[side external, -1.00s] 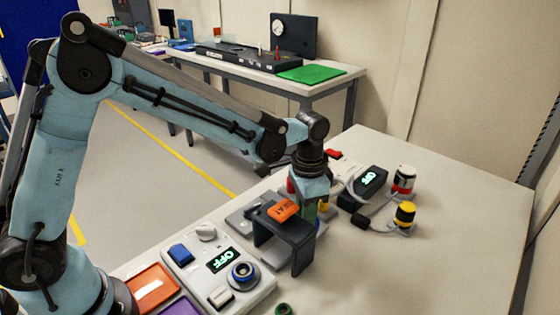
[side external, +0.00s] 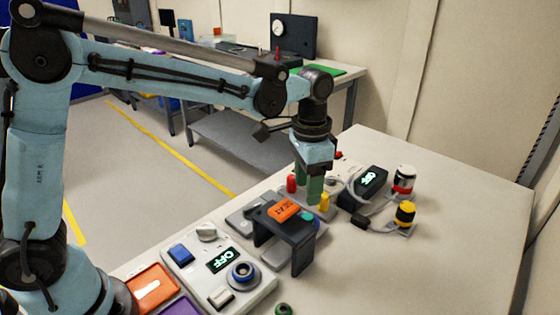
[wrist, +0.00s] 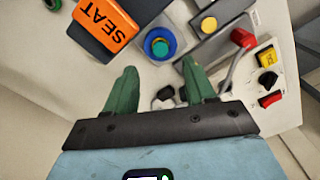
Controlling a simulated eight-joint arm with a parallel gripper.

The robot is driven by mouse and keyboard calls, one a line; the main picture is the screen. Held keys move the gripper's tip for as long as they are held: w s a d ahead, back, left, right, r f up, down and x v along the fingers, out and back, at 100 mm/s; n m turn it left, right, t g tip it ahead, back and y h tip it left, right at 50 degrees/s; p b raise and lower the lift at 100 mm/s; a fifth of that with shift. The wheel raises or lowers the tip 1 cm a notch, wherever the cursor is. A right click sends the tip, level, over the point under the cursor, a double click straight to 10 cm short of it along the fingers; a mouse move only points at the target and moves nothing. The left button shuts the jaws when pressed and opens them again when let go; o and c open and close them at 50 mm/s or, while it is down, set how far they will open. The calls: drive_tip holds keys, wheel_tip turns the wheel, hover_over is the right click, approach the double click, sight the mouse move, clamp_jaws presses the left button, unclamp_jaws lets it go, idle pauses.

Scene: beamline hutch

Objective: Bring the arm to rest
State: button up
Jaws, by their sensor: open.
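My gripper (side external: 310,187) is open, its green fingers pointing down over the far side of the table, behind the dark bridge-shaped stand. In the wrist view my gripper (wrist: 152,88) shows two green fingers apart with nothing between them. The orange SEAT block (side external: 284,209) lies on top of the dark stand (side external: 303,255), apart from the fingers. The SEAT block also shows at the top left of the wrist view (wrist: 105,25). A teal-topped blue round part (wrist: 159,44) sits beyond the fingertips in the wrist view.
A red peg (side external: 291,183) and a yellow peg (side external: 324,201) stand close to my fingers. A control box reading OFF (side external: 222,262) is at front left. A dark box reading OFF (side external: 368,180) with cables is at right. The table's right side (side external: 460,220) is clear.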

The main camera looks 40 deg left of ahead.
drive_tip(key=s+a+r+n+t, duration=0.3)
drive_tip(key=s+a+r, duration=0.3)
drive_tip(key=s+a+f+n+t, duration=0.3)
drive_tip(key=s+a+t, duration=0.1)
drive_tip(key=s, duration=0.3)
drive_tip(key=shift+a+f, duration=0.4)
drive_tip(key=shift+a, duration=0.25)
drive_tip(key=shift+s, duration=0.1)
idle(0.5)
